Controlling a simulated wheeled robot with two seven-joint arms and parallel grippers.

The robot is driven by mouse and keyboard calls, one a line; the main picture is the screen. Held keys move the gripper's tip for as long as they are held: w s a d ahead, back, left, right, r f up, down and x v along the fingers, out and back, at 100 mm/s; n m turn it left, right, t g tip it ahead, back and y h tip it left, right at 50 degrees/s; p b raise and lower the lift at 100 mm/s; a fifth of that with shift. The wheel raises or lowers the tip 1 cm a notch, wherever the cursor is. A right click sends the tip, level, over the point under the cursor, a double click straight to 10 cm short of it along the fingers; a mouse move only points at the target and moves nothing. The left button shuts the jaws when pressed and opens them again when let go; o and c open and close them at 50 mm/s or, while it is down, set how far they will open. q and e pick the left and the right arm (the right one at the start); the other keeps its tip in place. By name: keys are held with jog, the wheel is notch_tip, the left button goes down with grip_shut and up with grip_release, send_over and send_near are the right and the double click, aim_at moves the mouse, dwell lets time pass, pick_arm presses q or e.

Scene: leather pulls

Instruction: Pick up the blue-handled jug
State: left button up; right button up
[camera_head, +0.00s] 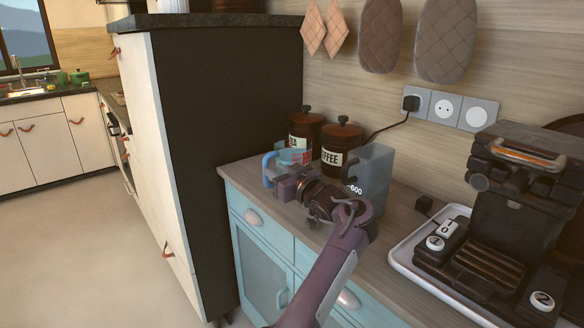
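The blue handle of a jug (267,168) shows on the wooden counter, with a pale blue part of its body beside it. My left gripper (286,186) is in front of the blue handle, low over the counter. Its fingers overlap the jug in the picture. I cannot tell whether they touch it, or whether they are open or shut. My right gripper is not in view.
Two dark red canisters (340,140) with dark lids stand behind the jug. A coffee machine (515,215) stands on a white tray (400,252) at the right. A tall dark-sided cabinet (230,110) rises at the left. A plug cable hangs from the wall sockets (445,108).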

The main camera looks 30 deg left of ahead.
aim_at(268, 166)
pick_arm(q)
jog(key=x, duration=0.5)
jog(key=shift+w+a+f, duration=0.2)
jog(key=shift+a, duration=0.15)
grip_shut()
dwell(1.0)
jog(key=shift+r, duration=0.2)
